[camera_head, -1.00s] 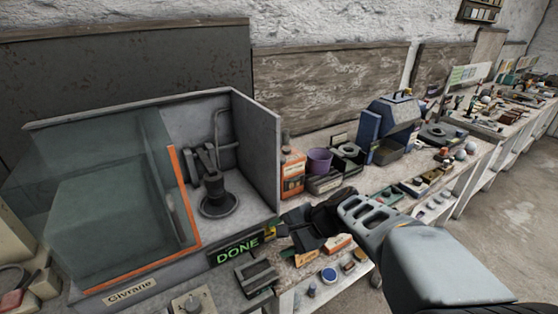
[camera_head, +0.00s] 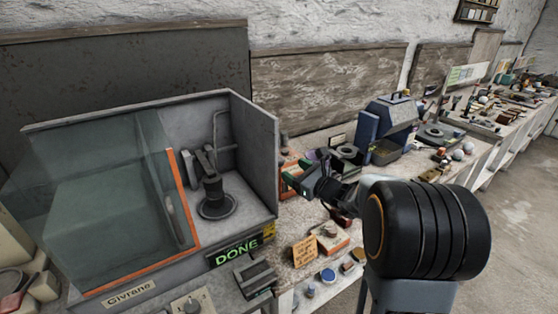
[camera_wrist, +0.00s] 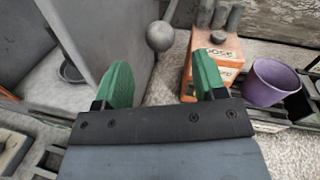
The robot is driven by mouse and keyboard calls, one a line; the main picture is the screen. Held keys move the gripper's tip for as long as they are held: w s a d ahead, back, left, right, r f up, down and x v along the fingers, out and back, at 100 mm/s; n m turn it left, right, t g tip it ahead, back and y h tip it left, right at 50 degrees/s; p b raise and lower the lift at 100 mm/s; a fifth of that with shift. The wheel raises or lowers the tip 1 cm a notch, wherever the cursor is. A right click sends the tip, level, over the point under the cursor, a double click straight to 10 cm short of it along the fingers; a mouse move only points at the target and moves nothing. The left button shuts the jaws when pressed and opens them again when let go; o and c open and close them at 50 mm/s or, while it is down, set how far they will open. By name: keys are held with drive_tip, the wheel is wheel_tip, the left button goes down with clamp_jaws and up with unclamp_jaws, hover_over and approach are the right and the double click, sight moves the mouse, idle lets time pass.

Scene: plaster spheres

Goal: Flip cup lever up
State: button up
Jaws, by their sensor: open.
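A grey machine (camera_head: 258,150) stands at the left with its orange-edged glass door slid left. Inside it a dark cup-like part (camera_head: 212,188) stands upright on a round base, with an arm and a bent pipe behind. In the wrist view a grey ball knob on a stem (camera_wrist: 160,36), which looks like a lever, stands by the machine's right side wall. Which part is the cup lever I cannot tell for sure. My gripper (camera_head: 294,182) is open and empty, just right of the machine. In the wrist view its green fingers (camera_wrist: 163,80) lie either side of and below the knob, apart from it.
An orange box (camera_wrist: 217,57) and a purple cup (camera_wrist: 270,82) stand close to the right of my gripper. A blue and grey device (camera_head: 392,125) is further right. A green DONE display (camera_head: 236,246) is on the machine's front. Small items crowd the bench.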

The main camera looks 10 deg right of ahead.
sight(283, 164)
drive_tip(key=p+x, duration=0.1)
drive_tip(key=x, duration=0.6)
drive_tip(key=shift+w+a, duration=0.15)
